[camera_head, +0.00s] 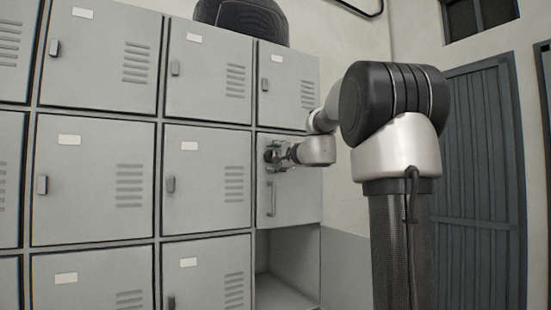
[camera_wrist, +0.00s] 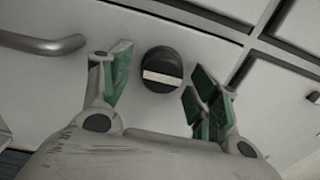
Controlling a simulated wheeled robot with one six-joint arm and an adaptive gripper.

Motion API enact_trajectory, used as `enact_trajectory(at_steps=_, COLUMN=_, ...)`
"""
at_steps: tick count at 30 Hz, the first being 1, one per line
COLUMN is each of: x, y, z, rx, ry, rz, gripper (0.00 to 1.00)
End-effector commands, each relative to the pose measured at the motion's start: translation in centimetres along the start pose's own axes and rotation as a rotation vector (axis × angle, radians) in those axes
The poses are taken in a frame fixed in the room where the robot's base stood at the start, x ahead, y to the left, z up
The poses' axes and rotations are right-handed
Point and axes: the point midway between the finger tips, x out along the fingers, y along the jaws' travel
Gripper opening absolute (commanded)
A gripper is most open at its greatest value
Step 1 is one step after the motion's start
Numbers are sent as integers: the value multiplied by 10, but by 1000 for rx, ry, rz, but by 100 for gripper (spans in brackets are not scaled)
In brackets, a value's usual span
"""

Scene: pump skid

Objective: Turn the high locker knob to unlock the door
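The locker knob (camera_wrist: 162,69) is a round black knob with a pale bar across it, on a light grey door. In the wrist view it sits between and just beyond the green-padded fingertips of my gripper (camera_wrist: 158,80). The fingers are apart, with gaps on both sides of the knob. In the head view my gripper (camera_head: 275,157) is at the upper left part of the right-hand locker door (camera_head: 300,195) and hides the knob. That door has a vertical bar handle (camera_head: 271,198), which also shows at the upper left in the wrist view (camera_wrist: 45,44).
Grey lockers (camera_head: 92,180) with small latches fill the left and middle. An open, empty compartment (camera_head: 285,265) lies below the knob's door. A dark bag (camera_head: 242,17) sits on top of the lockers. A dark grey door (camera_head: 485,180) stands at the right.

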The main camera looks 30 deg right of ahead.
Motion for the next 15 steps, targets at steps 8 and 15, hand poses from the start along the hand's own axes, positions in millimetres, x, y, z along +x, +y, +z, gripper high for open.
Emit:
enact_trajectory(at_steps=8, x=-3, y=-1, z=0, rx=-1, ry=0, rz=-1, gripper=61)
enact_trajectory(at_steps=15, x=-43, y=-2, z=0, rx=-1, ry=3, rz=-3, gripper=61)
